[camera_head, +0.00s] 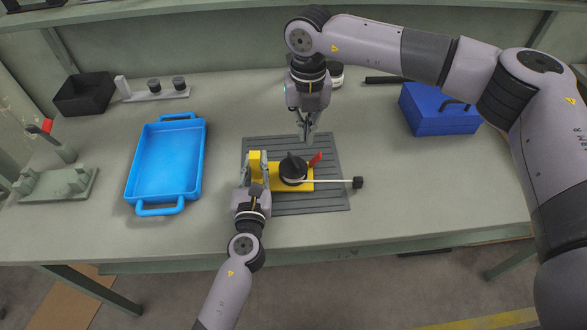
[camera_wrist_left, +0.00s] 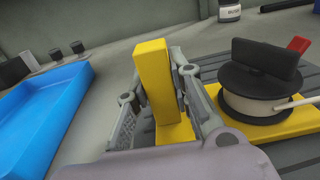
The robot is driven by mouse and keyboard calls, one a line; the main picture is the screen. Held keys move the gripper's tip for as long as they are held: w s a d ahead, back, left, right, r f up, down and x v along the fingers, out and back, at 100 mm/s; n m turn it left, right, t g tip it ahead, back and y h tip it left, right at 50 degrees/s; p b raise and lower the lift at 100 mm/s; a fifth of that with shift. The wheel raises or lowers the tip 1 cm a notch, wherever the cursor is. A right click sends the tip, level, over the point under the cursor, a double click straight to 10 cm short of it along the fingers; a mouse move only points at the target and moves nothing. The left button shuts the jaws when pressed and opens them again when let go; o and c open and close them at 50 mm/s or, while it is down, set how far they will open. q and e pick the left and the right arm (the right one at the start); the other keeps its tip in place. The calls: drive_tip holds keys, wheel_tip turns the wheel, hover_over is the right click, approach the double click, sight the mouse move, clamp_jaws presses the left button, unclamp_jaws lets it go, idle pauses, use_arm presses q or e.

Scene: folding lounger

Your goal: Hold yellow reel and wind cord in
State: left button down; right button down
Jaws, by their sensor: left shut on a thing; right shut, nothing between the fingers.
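The yellow reel (camera_head: 304,186) lies on a dark ribbed mat (camera_head: 325,202). It has a yellow base with an upright yellow post, a black spool with pale cord, a black knob on top and a red lever (camera_head: 315,159). The cord (camera_head: 330,181) runs out right to a black end piece (camera_head: 358,182). My left gripper (camera_head: 256,180) is shut on the yellow post; the left wrist view shows the post (camera_wrist_left: 155,90) between its fingers. My right gripper (camera_head: 306,136) is shut and empty, pointing down just above and behind the spool, apart from it.
A blue tray (camera_head: 167,165) lies left of the mat. A blue box (camera_head: 438,112) stands at the back right. A black bin (camera_head: 85,94) and a grey rack (camera_head: 150,92) are at the back left. A green fixture (camera_head: 58,184) is at far left.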

sight(302, 162)
drive_tip(key=shift+f, duration=3.45)
drive_tip(key=shift+w+a, duration=0.2)
drive_tip(key=shift+w, duration=0.1)
